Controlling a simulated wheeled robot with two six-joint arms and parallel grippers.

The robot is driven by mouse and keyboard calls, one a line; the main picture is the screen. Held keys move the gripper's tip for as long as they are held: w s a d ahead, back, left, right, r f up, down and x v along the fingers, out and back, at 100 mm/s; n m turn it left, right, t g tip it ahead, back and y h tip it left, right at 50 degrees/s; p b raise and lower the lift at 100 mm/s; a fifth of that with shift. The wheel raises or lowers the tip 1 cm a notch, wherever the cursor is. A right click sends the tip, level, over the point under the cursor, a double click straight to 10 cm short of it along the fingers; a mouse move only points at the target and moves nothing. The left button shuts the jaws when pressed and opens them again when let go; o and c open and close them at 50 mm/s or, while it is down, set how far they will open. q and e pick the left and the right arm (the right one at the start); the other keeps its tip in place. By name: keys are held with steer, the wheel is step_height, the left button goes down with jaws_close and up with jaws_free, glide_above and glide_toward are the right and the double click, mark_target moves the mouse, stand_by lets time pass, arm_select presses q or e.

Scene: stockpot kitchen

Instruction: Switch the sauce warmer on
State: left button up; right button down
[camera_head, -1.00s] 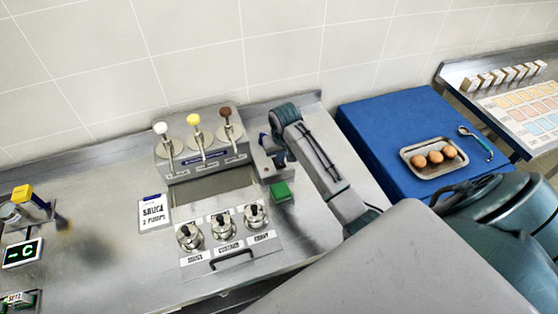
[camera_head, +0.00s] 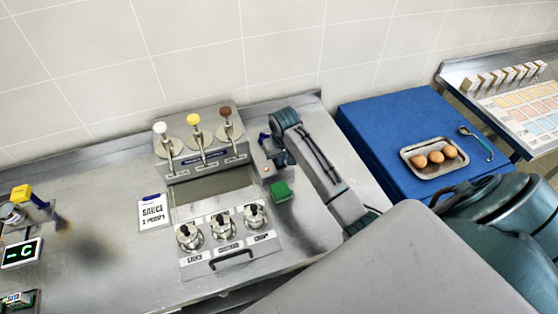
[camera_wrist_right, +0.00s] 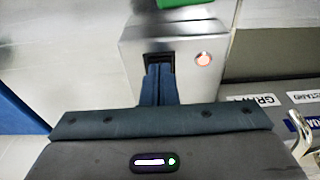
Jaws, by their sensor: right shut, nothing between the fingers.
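The sauce warmer (camera_head: 213,180) is a steel unit with three pumps, white, yellow and brown-topped, at the back of the counter. At its right end is a steel control box (camera_wrist_right: 185,38) with a dark switch recess (camera_wrist_right: 158,57) and a small lit red-orange light (camera_wrist_right: 204,59). The light also shows in the head view (camera_head: 266,170). My right gripper (camera_wrist_right: 160,72) is shut and empty, its blue fingertips at the recess; they hide part of the switch. In the head view the right gripper (camera_head: 281,158) reaches down over the box. My left gripper is not in view.
A green block (camera_head: 281,191) sits close in front of the box. Lidded pots (camera_head: 222,226) stand in front of the warmer. A sauce card (camera_head: 153,211) lies to the left. A blue table (camera_head: 370,140) with a tray of eggs (camera_head: 433,158) is to the right.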

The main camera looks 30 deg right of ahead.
steer(key=shift+r+p, duration=0.65)
steer(key=shift+r, duration=0.55)
step_height(320, 180, up, 5)
steer(key=shift+f, duration=0.15)
